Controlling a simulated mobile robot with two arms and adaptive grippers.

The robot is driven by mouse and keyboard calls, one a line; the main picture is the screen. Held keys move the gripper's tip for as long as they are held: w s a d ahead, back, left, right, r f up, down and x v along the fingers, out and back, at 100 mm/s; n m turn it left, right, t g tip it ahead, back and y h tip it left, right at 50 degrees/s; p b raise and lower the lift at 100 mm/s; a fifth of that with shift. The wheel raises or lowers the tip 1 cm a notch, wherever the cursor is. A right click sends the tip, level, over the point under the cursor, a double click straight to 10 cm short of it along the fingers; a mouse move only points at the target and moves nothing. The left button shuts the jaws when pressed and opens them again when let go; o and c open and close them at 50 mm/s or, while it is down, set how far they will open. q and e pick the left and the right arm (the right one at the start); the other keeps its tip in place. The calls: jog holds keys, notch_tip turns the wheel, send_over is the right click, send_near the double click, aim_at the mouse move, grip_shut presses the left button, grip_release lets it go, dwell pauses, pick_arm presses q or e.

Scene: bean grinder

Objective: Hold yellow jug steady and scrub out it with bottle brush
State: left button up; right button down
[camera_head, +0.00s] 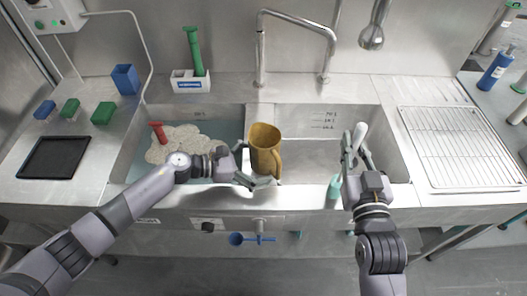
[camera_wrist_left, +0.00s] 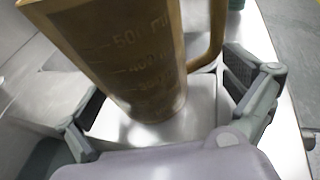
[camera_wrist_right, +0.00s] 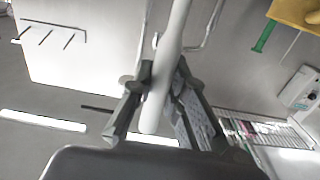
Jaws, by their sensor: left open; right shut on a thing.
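The yellow jug (camera_head: 264,141) stands upright at the divider between the two sink basins, its handle towards the right. My left gripper (camera_head: 252,167) is open at the jug's near side. In the left wrist view the jug (camera_wrist_left: 135,60) rises between the spread fingers, with gaps beside both. My right gripper (camera_head: 356,162) is shut on a long white handle (camera_head: 359,136) above the right basin; the handle (camera_wrist_right: 165,75) also shows between its fingers. A teal piece (camera_head: 334,188) hangs below it, apparently the brush head; the join is hidden.
The left basin holds water, foam (camera_head: 180,143) and a red-handled item (camera_head: 158,132). A green brush (camera_head: 194,50) stands in a white holder (camera_head: 190,82) behind. A wire rack (camera_head: 460,148) lies right. The right basin (camera_head: 315,158) looks largely clear.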

pick_arm(q)
jog(key=shift+w+d+f, duration=0.1)
jog(key=shift+w+d, duration=0.1)
jog(key=shift+d, duration=0.15)
jog(key=shift+c, duration=0.6)
jog(key=c, duration=0.8)
jog(key=shift+c, duration=0.2)
